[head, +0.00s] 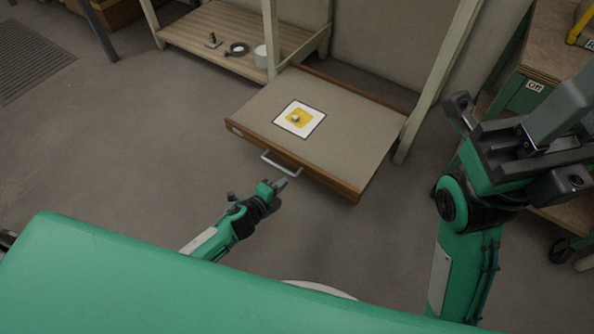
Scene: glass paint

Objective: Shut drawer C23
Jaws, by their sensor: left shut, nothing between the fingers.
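A wide, shallow drawer (350,128) with a wooden front and edges sticks out from under a pale frame. Its number is not readable from here. A grey bar handle (281,164) is on its front face. A white square with a dark border (289,116) lies on its grey surface, with a yellow patch and a small pale knob-like object in the middle. My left gripper (281,184) is shut and empty, just in front of the handle and slightly below it in the picture; contact cannot be told. My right gripper (515,140) is raised at the right, away from the drawer; its fingers are unclear.
A slatted low shelf (220,25) at the back holds a white cup (260,54) and small dark items. Pale posts (437,80) stand beside the drawer. A wooden-topped green cart (545,50) is at the right. Floor left of the drawer is clear.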

